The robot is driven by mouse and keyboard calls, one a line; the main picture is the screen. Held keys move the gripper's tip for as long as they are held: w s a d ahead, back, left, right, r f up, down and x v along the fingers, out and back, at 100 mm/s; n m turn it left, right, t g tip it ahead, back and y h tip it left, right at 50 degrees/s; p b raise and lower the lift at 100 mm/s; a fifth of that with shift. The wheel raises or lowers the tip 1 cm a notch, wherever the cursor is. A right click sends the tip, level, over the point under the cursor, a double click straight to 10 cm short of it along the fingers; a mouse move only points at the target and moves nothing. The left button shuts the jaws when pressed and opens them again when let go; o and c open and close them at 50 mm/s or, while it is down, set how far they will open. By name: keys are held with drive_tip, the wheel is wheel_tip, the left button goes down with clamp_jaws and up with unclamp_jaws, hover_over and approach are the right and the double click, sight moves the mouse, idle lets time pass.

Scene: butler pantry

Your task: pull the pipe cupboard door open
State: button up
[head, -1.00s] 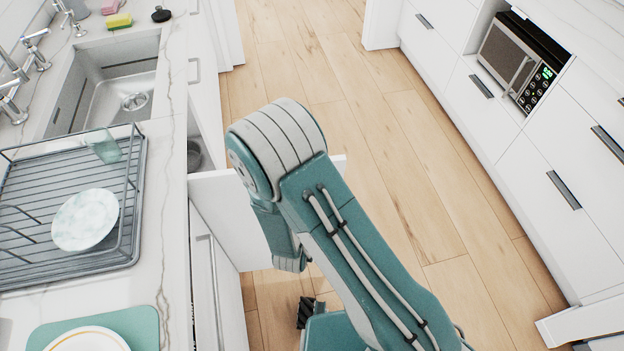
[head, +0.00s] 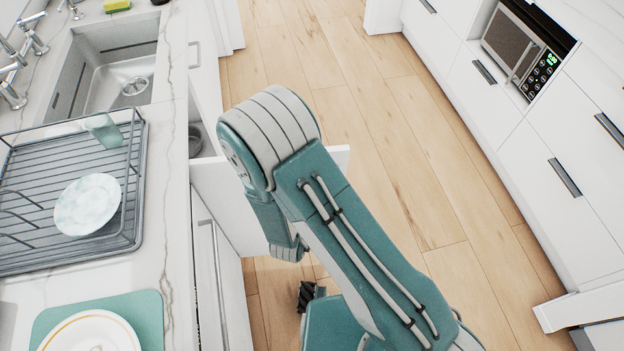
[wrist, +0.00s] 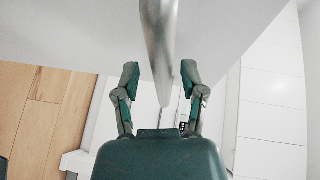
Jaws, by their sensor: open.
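The pipe cupboard door (head: 222,190) is a white panel that stands swung out from the sink counter in the head view, roughly square to its front. My arm covers much of it. The cupboard opening shows behind it, with a grey round thing (head: 195,140) inside. In the wrist view a pale panel, apparently the door (wrist: 60,30), fills the upper part. A silver bar handle (wrist: 160,40) runs down between the two fingers of my gripper (wrist: 160,75). The fingers are apart, with a gap on each side of the bar. The head view hides most of my gripper behind my arm.
The counter at left holds a sink (head: 120,75), a drying rack (head: 30,255) with a plate (head: 87,204), and a green mat (head: 150,318) with another plate. White drawers and a microwave (head: 515,45) line the right. The wooden floor (head: 400,150) between is clear.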

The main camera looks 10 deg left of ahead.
drive_tip(key=v, duration=1.2)
drive_tip(key=shift+a+f, duration=0.1)
